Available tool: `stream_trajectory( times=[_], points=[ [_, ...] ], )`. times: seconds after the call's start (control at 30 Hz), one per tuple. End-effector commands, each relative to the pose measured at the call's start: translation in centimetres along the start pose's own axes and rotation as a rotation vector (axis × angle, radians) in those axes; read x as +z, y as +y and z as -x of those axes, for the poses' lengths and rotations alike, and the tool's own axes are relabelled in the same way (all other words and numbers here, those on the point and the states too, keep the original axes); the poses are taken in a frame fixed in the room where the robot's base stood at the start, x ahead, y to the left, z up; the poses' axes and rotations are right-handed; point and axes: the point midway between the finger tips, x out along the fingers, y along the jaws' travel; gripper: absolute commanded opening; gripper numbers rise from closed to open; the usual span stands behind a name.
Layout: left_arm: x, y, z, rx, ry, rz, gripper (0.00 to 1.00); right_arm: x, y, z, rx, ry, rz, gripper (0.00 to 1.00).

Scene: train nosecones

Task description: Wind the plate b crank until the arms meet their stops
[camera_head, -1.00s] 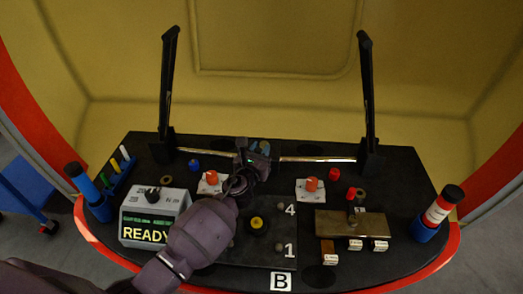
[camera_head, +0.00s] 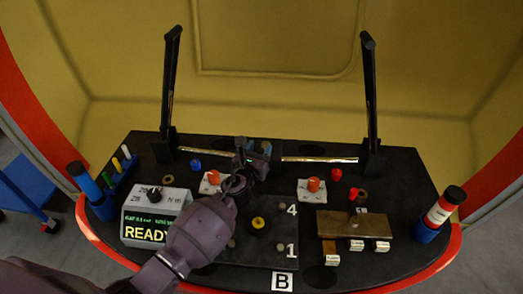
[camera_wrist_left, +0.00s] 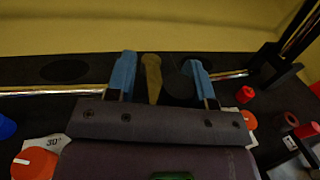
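Plate B is a black plate (camera_head: 262,256) at the front middle of the bench, with a white B label (camera_head: 282,281) and the numbers 4 and 1. Two black arms stand nearly upright at the back, one left (camera_head: 171,85) and one right (camera_head: 370,95), above a shiny cross shaft (camera_head: 318,159). My left gripper (camera_head: 256,147) is over the shaft's middle. In the left wrist view its blue fingers (camera_wrist_left: 162,77) are apart, with a brass, handle-like piece (camera_wrist_left: 152,76) and a dark rounded part between them. Gaps show beside the brass piece. Whether it is the crank I cannot tell. My right gripper is out of view.
A grey box (camera_head: 155,212) reading READY stands front left. Orange knobs on white bases flank the middle, the right one (camera_head: 313,184) clearest. A brass plate (camera_head: 340,224) with tags lies right.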

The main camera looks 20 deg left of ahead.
Motion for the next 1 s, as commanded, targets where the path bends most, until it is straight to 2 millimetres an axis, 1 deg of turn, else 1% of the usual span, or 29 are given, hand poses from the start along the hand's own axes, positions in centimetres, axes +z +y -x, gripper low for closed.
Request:
stream_trajectory(
  times=[0.1,0.27,0.43,0.53,0.67,0.8,1.0],
  points=[
    [-0.1,0.1,0.0,0.002,0.001,-0.001,0.51,0.3,-0.1,0.2,0.001,-0.007,-0.004,0.51],
    [-0.1,-0.1,0.0,-0.002,0.001,0.001,0.51,0.3,-0.1,0.2,0.001,-0.007,-0.006,0.51],
    [0.0,-0.2,0.2,-0.005,0.0,0.002,0.51,0.1,-0.2,0.1,0.001,-0.002,-0.007,0.51],
    [0.0,-0.2,0.8,-0.004,0.001,0.003,0.51,-0.3,-0.2,0.0,0.0,0.006,-0.007,0.51],
    [0.1,-0.2,2.4,-0.004,0.0,0.003,0.51,-1.1,-0.1,0.0,0.0,0.019,-0.007,0.51],
    [0.1,-0.1,4.8,-0.004,-0.001,0.002,0.51,-1.6,-0.1,0.1,0.0,0.028,-0.007,0.51],
    [0.0,0.0,8.0,-0.002,0.0,0.001,0.51,-1.5,-0.1,0.3,0.0,0.025,-0.007,0.51]
  ],
)
